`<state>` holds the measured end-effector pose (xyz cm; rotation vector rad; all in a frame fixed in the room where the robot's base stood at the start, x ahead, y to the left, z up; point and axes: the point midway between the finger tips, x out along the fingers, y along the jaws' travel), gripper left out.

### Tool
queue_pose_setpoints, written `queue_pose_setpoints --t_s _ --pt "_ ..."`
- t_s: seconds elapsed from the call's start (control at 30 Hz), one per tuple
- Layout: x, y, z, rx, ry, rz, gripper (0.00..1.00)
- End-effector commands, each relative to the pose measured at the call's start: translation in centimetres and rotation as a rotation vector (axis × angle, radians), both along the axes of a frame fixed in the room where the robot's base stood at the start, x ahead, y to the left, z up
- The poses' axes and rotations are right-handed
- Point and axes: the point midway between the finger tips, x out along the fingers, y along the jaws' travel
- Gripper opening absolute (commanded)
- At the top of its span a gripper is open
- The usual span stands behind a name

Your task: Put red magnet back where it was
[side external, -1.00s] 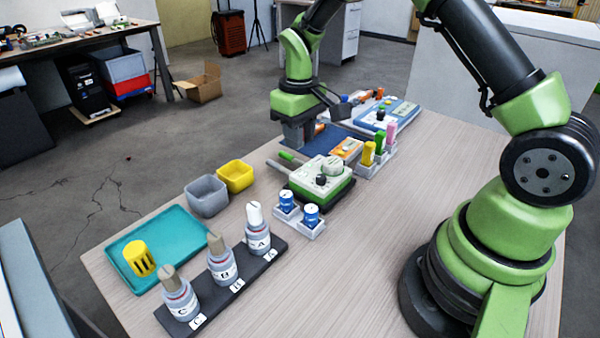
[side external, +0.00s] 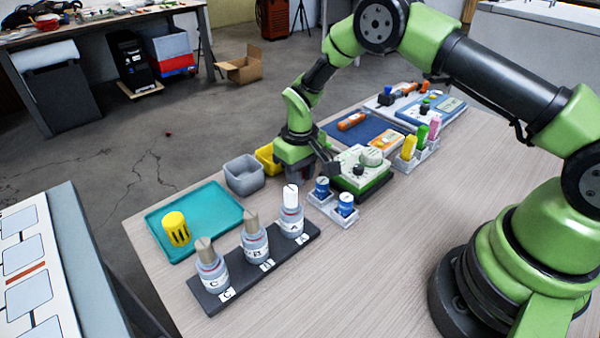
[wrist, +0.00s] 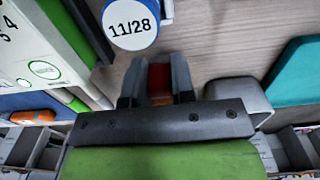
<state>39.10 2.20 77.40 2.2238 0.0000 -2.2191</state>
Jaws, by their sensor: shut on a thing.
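The red magnet (wrist: 159,82) shows as a small red block between my gripper's fingers in the wrist view. My gripper (wrist: 156,78) is shut on it. In the side view my gripper (side external: 297,174) hangs low over the table, between the yellow bin (side external: 266,158) and the white and green device (side external: 362,172). The magnet is hidden there by the fingers. I cannot tell how high it is above the table.
A rack with two blue-labelled vials (side external: 322,187) stands close in front. Bottles A, B and C stand in a black rack (side external: 270,262). The grey bin (side external: 244,174) and teal tray (side external: 208,208), holding a yellow cylinder (side external: 176,229), are left. A blue mat (side external: 372,128) lies behind.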

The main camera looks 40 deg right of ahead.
Motion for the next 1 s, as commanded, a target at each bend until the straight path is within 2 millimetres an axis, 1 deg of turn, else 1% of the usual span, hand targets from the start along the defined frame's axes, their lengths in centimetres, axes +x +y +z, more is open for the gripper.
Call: queue_pose_setpoints --t_s 0.37,0.4,0.5,0.73,0.83,0.97,1.0 --pt "0.0 0.0 -0.4 0.0 0.0 0.0 0.08" --pt "0.0 0.0 -0.4 0.0 -0.001 0.0 0.28" --pt "0.0 0.0 -0.4 0.0 -0.001 0.0 0.49" --pt "0.0 0.0 -0.4 0.0 -0.001 0.0 0.49" --pt "0.0 0.0 0.0 0.0 -0.002 0.0 0.49" --pt "0.1 0.0 1.7 0.001 -0.004 -0.001 0.49" --pt "0.1 0.0 2.6 0.001 -0.005 -0.002 0.49"
